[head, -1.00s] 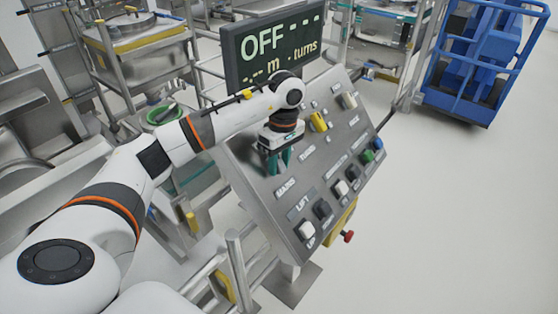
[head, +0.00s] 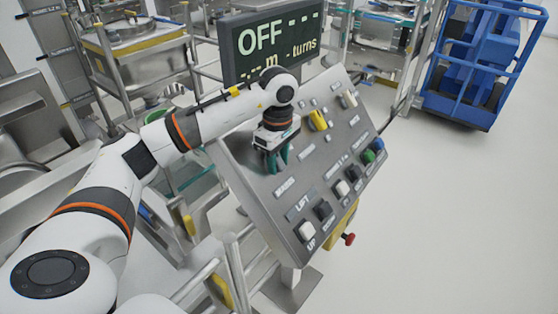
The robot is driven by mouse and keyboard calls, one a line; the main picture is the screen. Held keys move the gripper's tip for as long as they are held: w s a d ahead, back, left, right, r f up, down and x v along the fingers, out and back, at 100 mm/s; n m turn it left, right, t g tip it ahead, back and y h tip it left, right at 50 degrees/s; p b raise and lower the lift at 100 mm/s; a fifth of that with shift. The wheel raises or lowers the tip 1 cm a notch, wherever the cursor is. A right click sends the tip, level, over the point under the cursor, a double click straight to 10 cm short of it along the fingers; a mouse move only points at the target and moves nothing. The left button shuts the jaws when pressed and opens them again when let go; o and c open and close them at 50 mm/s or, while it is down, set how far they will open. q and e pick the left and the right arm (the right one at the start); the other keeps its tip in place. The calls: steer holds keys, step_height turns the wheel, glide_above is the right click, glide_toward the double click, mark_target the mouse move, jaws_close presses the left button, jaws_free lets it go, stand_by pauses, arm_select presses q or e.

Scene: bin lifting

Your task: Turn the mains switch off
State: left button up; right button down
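The tilted grey control panel (head: 262,203) stands in the middle of the head view. My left gripper (head: 278,163) points down at its upper left part, with its teal fingertips close to the panel face just above the MAINS label (head: 284,187). The mains switch is not visible; the gripper covers the area above its label. I cannot tell whether the fingers are closed on it. The dark display (head: 270,45) behind the panel reads OFF with dashes. My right gripper is out of view.
The panel also carries a yellow switch (head: 318,119), a white UP button (head: 307,231), black, green and blue buttons, and a red knob (head: 348,239) below its edge. A blue cage cart (head: 470,107) stands back right. The floor at right is clear.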

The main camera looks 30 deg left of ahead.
arm_select(q)
steer(key=shift+o, duration=0.7)
steer(key=shift+a, duration=0.25)
steer(key=shift+d+r, duration=0.1)
steer(key=shift+r, duration=0.1)
step_height(320, 180, up, 4)
steer(key=shift+r+b, duration=0.1)
steer(key=shift+b, duration=0.85)
step_height(320, 180, up, 6)
steer(key=shift+r, duration=0.1)
steer(key=shift+s+r, duration=0.1)
steer(key=shift+r, duration=0.5)
